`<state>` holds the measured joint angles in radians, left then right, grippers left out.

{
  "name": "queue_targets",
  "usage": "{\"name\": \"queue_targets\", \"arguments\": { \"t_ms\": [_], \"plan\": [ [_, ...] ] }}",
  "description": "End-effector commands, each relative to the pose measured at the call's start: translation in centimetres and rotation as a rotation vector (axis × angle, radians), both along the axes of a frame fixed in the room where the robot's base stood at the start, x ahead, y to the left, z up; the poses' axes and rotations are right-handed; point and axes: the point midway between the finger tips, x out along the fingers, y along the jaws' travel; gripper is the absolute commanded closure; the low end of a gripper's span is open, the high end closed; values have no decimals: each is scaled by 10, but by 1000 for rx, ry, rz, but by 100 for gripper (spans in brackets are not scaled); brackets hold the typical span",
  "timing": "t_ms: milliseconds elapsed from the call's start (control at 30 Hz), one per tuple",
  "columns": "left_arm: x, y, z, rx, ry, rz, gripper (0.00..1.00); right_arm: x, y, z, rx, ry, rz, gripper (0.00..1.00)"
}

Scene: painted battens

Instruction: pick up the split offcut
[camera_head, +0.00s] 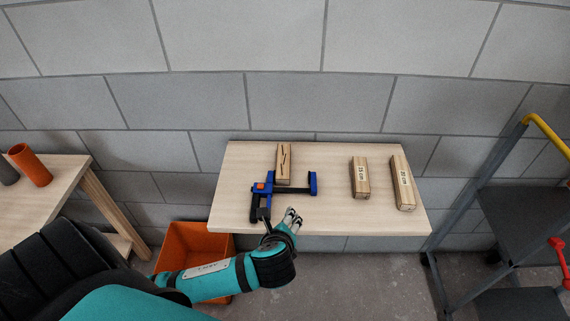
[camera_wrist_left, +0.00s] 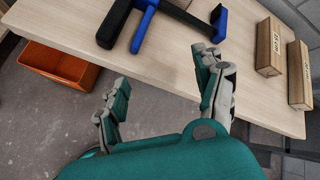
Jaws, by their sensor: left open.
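The split offcut (camera_head: 284,163) is a short wooden block with a dark jagged crack on its top. It lies near the back of the wooden table, just behind the blue and black clamp (camera_head: 284,189). My left gripper (camera_head: 292,216) is at the table's front edge, in front of the clamp and apart from the offcut. In the left wrist view its two fingers (camera_wrist_left: 165,97) are spread with nothing between them. The clamp shows at the top of that view (camera_wrist_left: 165,24), and the offcut is out of that view. My right gripper is not in view.
Two labelled battens, a shorter one (camera_head: 360,177) and a longer one (camera_head: 402,182), lie on the right of the table (camera_head: 330,212). An orange bin (camera_head: 190,243) stands below the left front.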

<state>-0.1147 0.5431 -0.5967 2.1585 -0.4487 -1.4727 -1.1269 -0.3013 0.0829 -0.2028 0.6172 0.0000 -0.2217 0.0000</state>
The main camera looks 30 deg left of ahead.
Motion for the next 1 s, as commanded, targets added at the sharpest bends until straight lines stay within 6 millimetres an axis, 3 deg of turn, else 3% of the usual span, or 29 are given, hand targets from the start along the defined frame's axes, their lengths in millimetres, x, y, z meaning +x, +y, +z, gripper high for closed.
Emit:
{"name": "queue_targets", "arguments": {
  "t_ms": [200, 400, 567, 1000],
  "plan": [
    [34, 25, 24, 410, 23, -241, 31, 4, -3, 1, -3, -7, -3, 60],
    [52, 40, 40, 679, 59, -364, 31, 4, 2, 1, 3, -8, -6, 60],
    [69, 52, 35, 706, 65, -373, 31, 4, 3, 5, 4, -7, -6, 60],
    [139, 93, 0, 699, 65, -372, 31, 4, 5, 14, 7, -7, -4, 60]
  ]
}}
